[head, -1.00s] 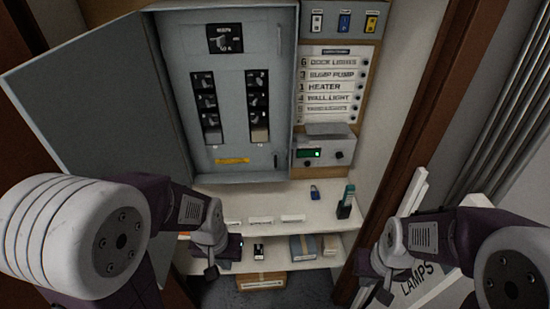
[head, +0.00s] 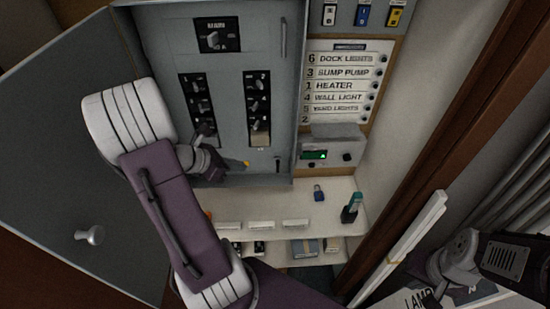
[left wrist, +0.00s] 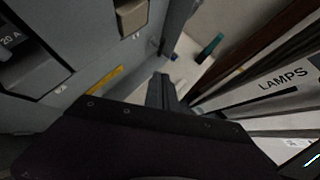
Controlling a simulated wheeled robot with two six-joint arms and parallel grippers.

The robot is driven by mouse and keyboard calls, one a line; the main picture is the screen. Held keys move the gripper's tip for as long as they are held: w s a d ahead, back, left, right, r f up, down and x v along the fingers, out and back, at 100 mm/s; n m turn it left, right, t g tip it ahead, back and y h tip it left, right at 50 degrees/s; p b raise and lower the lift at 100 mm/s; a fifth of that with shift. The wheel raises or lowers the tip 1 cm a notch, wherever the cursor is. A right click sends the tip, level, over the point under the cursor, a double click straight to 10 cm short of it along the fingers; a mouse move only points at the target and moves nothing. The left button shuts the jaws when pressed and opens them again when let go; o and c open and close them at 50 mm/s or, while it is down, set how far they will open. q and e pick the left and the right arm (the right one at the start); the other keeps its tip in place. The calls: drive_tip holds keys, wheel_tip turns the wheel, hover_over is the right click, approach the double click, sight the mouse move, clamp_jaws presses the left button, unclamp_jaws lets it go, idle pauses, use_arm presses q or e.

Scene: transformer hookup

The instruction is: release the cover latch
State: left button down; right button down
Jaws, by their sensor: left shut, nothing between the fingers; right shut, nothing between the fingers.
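The grey breaker box (head: 232,70) stands open on the wall, its door (head: 60,150) swung out to the left. A small dark latch-like piece (head: 278,165) is at the lower right of the inner cover; I cannot tell its exact position or whether it is the cover latch. My left gripper (head: 205,132) is shut and empty in front of the cover's lower left, left of that piece. Its shut fingers show in the left wrist view (left wrist: 163,90). My right gripper (head: 430,298) is shut and empty at the bottom right, far from the box.
Breaker columns flank the cover's middle; my left gripper partly hides the left one and a yellow label (head: 245,164). A shelf (head: 275,205) below holds a blue padlock (head: 319,192) and a green-topped item (head: 351,208). A meter unit (head: 332,152) is right of the box.

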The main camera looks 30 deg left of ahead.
use_arm(q)
approach(277, 165)
wheel_tip(277, 165, down, 4)
drive_tip(key=w, duration=0.3)
drive_tip(key=shift+w+d+p, duration=0.45)
drive_tip(key=shift+d, duration=0.35)
drive_tip(key=shift+a, duration=0.1)
